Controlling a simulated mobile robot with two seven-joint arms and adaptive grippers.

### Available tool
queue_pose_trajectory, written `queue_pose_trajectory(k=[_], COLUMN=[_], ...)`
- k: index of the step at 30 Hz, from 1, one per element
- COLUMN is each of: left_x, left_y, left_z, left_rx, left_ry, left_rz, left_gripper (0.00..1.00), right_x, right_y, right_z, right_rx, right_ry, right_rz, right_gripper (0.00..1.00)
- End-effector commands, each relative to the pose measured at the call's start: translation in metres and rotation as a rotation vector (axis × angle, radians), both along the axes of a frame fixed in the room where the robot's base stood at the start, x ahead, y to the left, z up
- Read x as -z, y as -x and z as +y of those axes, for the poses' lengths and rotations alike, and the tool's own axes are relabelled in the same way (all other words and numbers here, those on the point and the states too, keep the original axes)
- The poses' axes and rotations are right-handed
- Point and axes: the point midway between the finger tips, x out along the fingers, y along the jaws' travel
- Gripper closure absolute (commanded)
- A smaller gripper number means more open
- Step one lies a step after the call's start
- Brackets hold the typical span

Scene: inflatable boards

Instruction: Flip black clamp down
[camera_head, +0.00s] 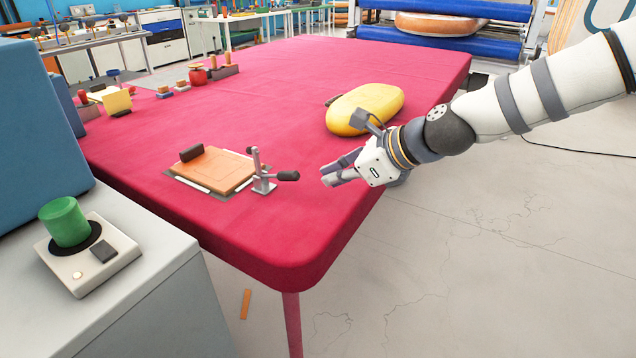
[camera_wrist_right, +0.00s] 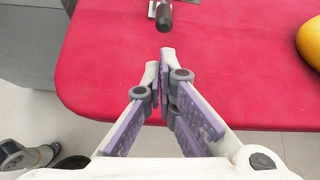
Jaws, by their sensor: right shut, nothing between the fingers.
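The black clamp (camera_head: 270,176) stands at the right edge of a small orange board (camera_head: 216,170) on the red table. Its metal post is upright and its black handle points right, toward my right gripper. In the right wrist view the clamp's black handle (camera_wrist_right: 164,18) shows at the top, ahead of the fingertips. My right gripper (camera_head: 330,177) is shut and empty, a short way right of the handle and apart from it. It also shows in the right wrist view (camera_wrist_right: 159,62). My left gripper is not in view.
The red table (camera_head: 300,90) is mostly clear around the clamp. A yellow rounded object (camera_head: 372,108) lies behind my right gripper, and a yellow shape (camera_wrist_right: 312,42) shows at right in the wrist view. A grey cabinet with a green button (camera_head: 66,222) stands at front left.

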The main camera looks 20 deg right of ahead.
Motion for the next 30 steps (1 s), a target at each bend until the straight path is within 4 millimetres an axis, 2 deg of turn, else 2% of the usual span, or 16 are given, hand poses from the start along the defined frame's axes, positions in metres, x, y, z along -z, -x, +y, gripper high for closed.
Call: queue_pose_trajectory(k=[1,3,10,16,30], left_x=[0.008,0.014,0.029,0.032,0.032], left_y=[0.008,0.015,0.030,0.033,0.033], left_z=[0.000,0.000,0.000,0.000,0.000], left_rx=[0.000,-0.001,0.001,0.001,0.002], left_ry=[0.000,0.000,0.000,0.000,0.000], left_rz=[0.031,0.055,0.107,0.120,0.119], left_gripper=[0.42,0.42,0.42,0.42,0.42], right_x=[0.019,0.030,0.056,0.061,0.058], right_y=[-0.005,-0.015,-0.042,-0.055,-0.059], right_z=[0.004,0.010,0.030,0.037,0.039], right_rx=[-0.003,-0.002,-0.001,0.000,-0.002], right_ry=[0.000,0.001,0.001,0.000,0.010], right_rz=[0.020,0.022,0.019,0.009,0.015], right_gripper=[1.00,1.00,1.00,1.00,1.00])
